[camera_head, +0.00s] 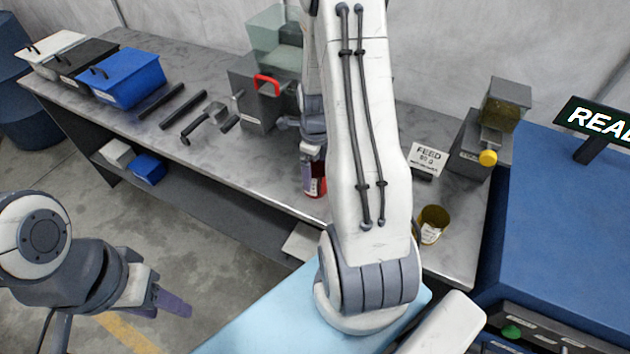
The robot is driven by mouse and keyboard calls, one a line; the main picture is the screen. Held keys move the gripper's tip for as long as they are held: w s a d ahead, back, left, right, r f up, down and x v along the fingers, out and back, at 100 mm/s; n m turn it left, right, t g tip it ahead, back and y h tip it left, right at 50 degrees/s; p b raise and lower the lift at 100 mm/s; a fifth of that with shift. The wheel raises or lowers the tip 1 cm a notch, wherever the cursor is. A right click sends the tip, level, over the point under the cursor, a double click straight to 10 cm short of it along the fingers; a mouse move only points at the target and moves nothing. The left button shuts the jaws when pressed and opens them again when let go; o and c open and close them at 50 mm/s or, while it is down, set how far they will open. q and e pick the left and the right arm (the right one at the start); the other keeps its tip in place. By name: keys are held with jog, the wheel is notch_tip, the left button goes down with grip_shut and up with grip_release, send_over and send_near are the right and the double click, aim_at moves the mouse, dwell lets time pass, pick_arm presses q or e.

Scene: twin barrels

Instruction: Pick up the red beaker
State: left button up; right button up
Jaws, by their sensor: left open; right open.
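The red beaker (309,186) stands near the front edge of the grey workbench, mostly hidden behind my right arm; its lower part shows dark red with a pale label. My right gripper (313,158) points down at the beaker's top, partly covered by my own arm. It is open; whether its fingers are around the beaker or touching it cannot be told. My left gripper (172,300) is open and empty over the floor at the lower left, well away from the bench.
An amber beaker (433,217) stands at the bench's right front, near a FEED sign (428,158) and a yellow-knobbed dispenser (485,140). Dark tools (185,108) and lidded bins, including a blue bin (128,80), occupy the left. A blue machine (570,230) stands right.

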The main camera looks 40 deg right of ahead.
jog(key=shift+f, duration=1.65)
jog(key=c, duration=1.2)
jog(key=shift+r, duration=0.1)
jog(key=shift+c, duration=0.2)
